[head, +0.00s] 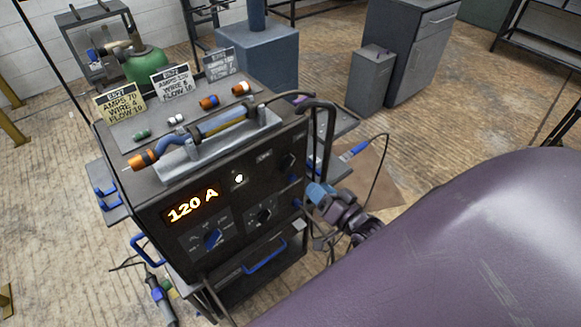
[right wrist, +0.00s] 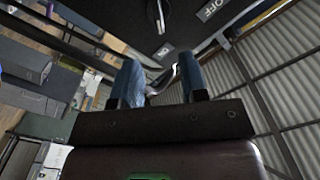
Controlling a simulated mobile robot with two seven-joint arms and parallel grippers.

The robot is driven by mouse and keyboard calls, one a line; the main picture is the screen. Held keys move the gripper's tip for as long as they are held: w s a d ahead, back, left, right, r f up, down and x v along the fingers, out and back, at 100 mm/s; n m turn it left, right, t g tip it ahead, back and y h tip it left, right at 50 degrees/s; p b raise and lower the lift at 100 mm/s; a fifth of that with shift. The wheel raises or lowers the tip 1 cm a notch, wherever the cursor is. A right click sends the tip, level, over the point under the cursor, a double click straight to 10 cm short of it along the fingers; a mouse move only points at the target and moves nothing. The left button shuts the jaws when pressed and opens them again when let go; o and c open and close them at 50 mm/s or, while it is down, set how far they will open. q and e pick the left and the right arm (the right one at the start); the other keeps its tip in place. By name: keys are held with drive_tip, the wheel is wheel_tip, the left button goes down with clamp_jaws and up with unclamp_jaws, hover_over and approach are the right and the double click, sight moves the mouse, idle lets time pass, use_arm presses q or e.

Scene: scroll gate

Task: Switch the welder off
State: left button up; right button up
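The welder (head: 155,210) is a dark box on a cart, with a lit display (head: 193,205) reading 120 A and several knobs on its front. My right gripper (head: 318,193) is beside the right end of the welder's front. In the right wrist view its two blue fingers (right wrist: 162,88) are apart, with a thin grey curved piece visible in the gap beyond them. Past the fingers is a dark panel with an OFF label (right wrist: 213,8) and a light lever (right wrist: 158,14). I cannot tell whether the fingers touch anything. My left gripper is not in view.
A torch (head: 200,132) lies in a cradle on top of the welder, before several label cards (head: 170,82). A black hose (head: 330,130) loops down close to my right gripper. Another tool (head: 160,292) hangs at lower left. Grey cabinets (head: 408,50) stand behind; open floor lies between.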

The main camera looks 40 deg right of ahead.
sight(291, 164)
drive_tip(key=w, duration=1)
drive_tip(key=shift+w+a, duration=0.25)
drive_tip(key=shift+w, duration=0.1)
clamp_jaws()
